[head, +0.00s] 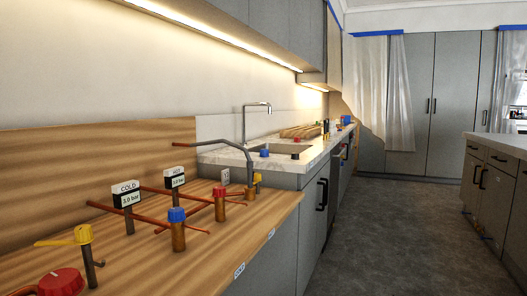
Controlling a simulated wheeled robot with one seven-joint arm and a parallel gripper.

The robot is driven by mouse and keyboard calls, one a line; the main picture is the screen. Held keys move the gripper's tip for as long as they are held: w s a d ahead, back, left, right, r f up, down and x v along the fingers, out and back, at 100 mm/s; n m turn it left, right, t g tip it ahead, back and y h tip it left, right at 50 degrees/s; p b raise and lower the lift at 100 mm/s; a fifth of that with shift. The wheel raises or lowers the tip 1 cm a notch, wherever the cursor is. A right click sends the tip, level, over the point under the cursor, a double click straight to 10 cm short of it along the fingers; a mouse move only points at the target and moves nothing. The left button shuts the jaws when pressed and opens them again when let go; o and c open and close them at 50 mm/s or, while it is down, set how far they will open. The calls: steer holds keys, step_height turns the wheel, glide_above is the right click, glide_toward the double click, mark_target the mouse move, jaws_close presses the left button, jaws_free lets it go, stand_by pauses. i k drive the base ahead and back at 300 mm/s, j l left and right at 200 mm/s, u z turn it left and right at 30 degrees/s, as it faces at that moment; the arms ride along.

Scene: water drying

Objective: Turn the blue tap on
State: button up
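A blue-topped tap (177,215) stands upright on the wooden counter. It has a copper-coloured body, with thin copper pipes close around it. Whether it is on or off cannot be told from here. A smaller blue cap (264,153) shows farther back by the sink. My gripper is not in view.
On the wooden counter (262,214) are a red-topped tap (219,192), a yellow-handled valve (83,234), a large red knob (62,283), and COLD (126,194) and HOT (174,177) gauges. A curved grey pipe (240,150) rises behind. The floor (400,230) right of the counter is clear.

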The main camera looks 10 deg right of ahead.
mark_target(264, 153)
steer(key=i+l+u, duration=0.15)
steer(key=u, duration=0.35)
steer(key=i+l+u, duration=0.15)
steer(key=l, duration=0.15)
steer(key=i+l+u, duration=0.1)
steer(key=l, duration=0.25)
steer(key=i+l+u, duration=0.15)
steer(key=l, duration=0.2)
steer(key=i+l+u, duration=0.1)
steer(key=l, duration=0.25)
steer(key=i+l+u, duration=0.15)
steer(key=l, duration=0.25)
